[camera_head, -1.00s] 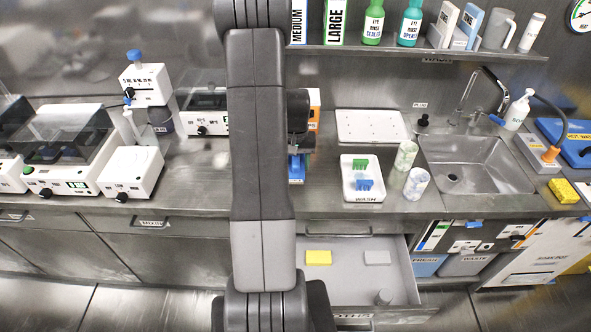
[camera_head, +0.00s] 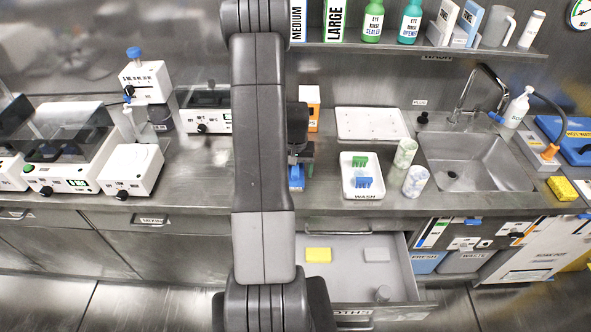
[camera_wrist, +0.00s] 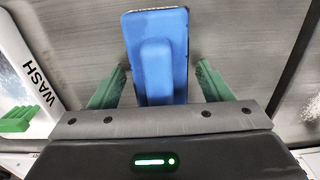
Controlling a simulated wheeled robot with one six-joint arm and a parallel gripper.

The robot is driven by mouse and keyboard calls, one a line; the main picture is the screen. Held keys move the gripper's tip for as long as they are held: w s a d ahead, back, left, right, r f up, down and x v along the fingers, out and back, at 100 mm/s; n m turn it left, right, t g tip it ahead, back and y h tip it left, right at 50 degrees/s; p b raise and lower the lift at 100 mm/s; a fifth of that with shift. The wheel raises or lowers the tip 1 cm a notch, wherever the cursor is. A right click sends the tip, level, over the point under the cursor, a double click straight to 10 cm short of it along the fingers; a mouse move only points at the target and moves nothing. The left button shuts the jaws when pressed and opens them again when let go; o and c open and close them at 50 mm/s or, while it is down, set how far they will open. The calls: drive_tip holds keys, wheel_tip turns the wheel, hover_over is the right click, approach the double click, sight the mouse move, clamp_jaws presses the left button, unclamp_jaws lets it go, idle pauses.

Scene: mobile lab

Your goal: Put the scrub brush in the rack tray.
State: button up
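The scrub brush appears as a blue block with a raised grip in the wrist view (camera_wrist: 158,58); in the head view a blue piece (camera_head: 296,178) shows on the counter, partly hidden by my arm. My gripper (camera_wrist: 160,85) has green fingers, one on each side of the brush, with a gap showing on both sides. It is open. The rack tray (camera_head: 349,192) is white, labelled WASH, and holds a green and a blue rack. It stands to the right of the brush in the head view and at the left edge of the wrist view (camera_wrist: 12,60).
Two pale speckled cups (camera_head: 416,181) stand right of the tray, beside the sink (camera_head: 475,165). A flat white board (camera_head: 371,125) lies behind the tray. An open drawer (camera_head: 345,280) below holds a yellow block (camera_head: 318,255). An orange-and-white box (camera_head: 313,105) stands behind my arm.

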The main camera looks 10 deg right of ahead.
wheel_tip(320, 180, up, 12)
drive_tip(key=shift+f+b, duration=0.25)
drive_tip(key=shift+b, duration=0.5)
drive_tip(key=shift+o, duration=0.5)
drive_tip(key=shift+r, duration=0.25)
drive_tip(key=s+t+b, duration=0.1)
drive_tip(key=b, duration=0.2)
drive_tip(key=shift+s+a+r+t+b, duration=0.1)
drive_tip(key=shift+a+t+b, duration=0.05)
drive_tip(key=shift+t+b, duration=0.15)
drive_tip(key=f+t+b, duration=0.1)
drive_tip(key=f+b, duration=0.1)
drive_tip(key=f, duration=0.1)
drive_tip(key=f+t+b, duration=0.1)
drive_tip(key=f+b, duration=0.1)
drive_tip(key=f, duration=0.1)
drive_tip(key=shift+w+f+t+h, duration=0.2)
drive_tip(key=shift+f+t+h, duration=0.1)
drive_tip(key=shift+t+h, duration=0.1)
drive_tip(key=shift+f, duration=0.55)
drive_tip(key=shift+x, duration=2.15)
drive_tip(key=shift+s, duration=0.2)
